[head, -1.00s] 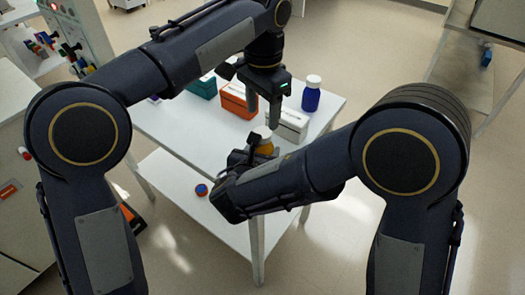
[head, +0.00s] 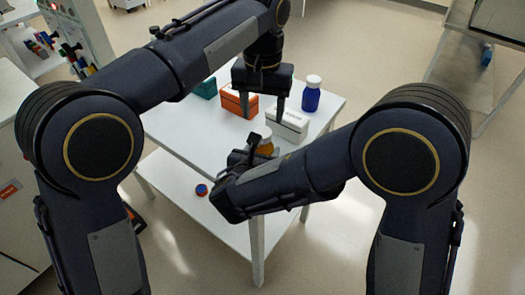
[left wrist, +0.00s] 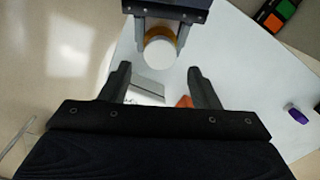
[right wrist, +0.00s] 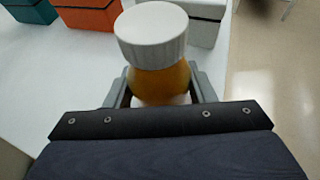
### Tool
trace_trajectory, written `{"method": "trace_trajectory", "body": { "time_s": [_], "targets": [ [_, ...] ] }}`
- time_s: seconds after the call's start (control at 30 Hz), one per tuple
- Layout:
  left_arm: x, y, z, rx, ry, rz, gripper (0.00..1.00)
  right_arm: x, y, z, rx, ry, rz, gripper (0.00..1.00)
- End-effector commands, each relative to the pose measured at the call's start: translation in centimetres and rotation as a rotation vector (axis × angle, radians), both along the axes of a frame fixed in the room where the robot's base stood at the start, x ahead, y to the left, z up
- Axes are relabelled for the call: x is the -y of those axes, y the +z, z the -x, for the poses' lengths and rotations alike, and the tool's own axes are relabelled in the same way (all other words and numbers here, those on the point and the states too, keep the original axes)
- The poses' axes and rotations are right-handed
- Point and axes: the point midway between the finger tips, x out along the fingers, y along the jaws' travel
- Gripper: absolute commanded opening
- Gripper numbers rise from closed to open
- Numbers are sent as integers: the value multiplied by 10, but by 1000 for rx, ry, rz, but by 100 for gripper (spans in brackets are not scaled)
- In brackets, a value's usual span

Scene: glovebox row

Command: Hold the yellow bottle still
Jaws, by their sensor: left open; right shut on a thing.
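The yellow bottle (right wrist: 160,80) has an amber-yellow body and a white ribbed cap (right wrist: 152,32). It stands upright on the white table between the fingers of my right gripper (right wrist: 163,92), which is shut on it. In the head view the bottle (head: 265,147) is partly hidden by my right gripper (head: 248,158). My left gripper (head: 263,112) is open and empty, pointing down above the table behind the bottle. In the left wrist view the bottle's cap (left wrist: 161,52) shows beyond the open left fingers (left wrist: 163,80), apart from them.
An orange box (head: 236,101), a white box (head: 287,125), a teal box (head: 205,88) and a blue bottle with a white cap (head: 311,95) stand on the table (head: 185,135) around and behind my left gripper.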

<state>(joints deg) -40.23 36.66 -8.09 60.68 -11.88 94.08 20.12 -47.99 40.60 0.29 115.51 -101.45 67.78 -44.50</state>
Motion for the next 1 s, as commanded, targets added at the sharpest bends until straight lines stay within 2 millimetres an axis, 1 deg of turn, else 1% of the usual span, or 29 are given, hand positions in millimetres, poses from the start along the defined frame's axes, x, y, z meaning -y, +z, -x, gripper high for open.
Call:
{"method": "trace_trajectory", "body": {
  "time_s": [0.03, 0.1, 0.3, 0.47, 0.73, 0.77, 1.0],
  "targets": [
    [-1, -9, 0, -3, 0, -2, 56, 0, 0, 0, 1, 0, 0, 0],
    [-1, -21, 0, -4, 0, -2, 56, 0, 0, 0, 1, 0, 0, 0],
    [0, -46, 0, -1, 0, 0, 56, 0, 0, 0, 1, 0, 0, 0],
    [0, -54, 0, 0, 0, 1, 56, 0, 0, 0, 1, 0, 0, 0],
    [0, -55, 0, 0, 0, 0, 56, 0, 0, 0, 1, 0, 0, 0],
    [0, -55, 0, 0, 0, 0, 53, 0, 0, 0, 1, 0, 0, 0],
    [0, -55, 0, 0, -1, 0, 22, 0, 0, 0, 1, 0, 0, 0]
  ]
}}
